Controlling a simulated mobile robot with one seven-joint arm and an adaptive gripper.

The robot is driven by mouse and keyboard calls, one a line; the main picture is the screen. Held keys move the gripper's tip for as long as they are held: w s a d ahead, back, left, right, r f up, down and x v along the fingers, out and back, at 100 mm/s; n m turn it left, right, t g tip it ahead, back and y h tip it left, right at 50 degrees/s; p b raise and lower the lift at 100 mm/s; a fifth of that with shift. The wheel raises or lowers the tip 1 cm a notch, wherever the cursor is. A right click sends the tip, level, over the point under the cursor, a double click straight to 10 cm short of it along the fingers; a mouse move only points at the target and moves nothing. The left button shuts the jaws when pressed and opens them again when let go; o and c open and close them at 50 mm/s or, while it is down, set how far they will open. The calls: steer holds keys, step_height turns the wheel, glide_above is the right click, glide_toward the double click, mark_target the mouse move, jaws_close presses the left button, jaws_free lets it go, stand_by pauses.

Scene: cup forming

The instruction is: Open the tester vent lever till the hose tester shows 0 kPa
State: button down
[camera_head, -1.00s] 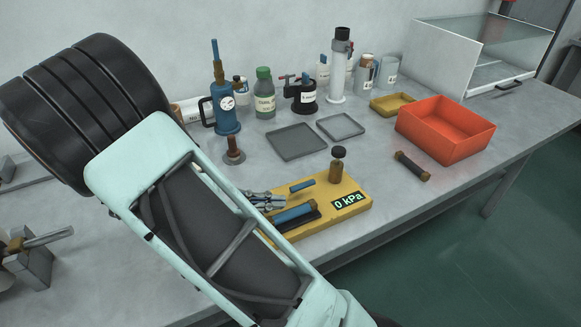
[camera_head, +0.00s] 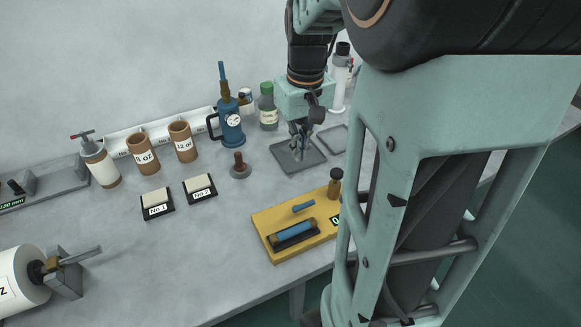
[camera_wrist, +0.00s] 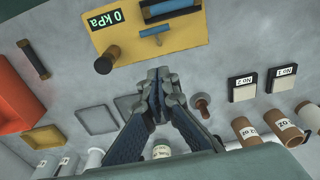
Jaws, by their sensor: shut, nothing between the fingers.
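The yellow hose tester (camera_head: 264,222) lies on the bench; its display (camera_wrist: 105,31) reads 0 kPa in the wrist view. In the head view my arm hides most of the display. The small blue vent lever (camera_head: 303,207) sits on the tester's top, and it also shows in the wrist view (camera_wrist: 156,31). A blue hose piece (camera_head: 292,233) lies in a dark cradle on the tester. A brown post with a black knob (camera_wrist: 107,59) stands at the tester's corner. My gripper (camera_head: 298,155) is shut and empty, behind the tester over a grey tray, apart from the lever.
A brown peg on a round base (camera_head: 240,166) stands left of my gripper. A blue pump (camera_head: 231,125) and green-capped bottle (camera_head: 268,110) stand behind. The orange bin (camera_wrist: 16,92) and a dark-ended rod (camera_wrist: 34,60) show in the wrist view.

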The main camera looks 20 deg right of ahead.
glide_above(304, 206)
steer(key=w, duration=0.4)
step_height(304, 206, down, 10)
steer(key=shift+s+f, duration=1.25)
steer(key=shift+f, duration=0.2)
steer(key=shift+f, duration=0.1)
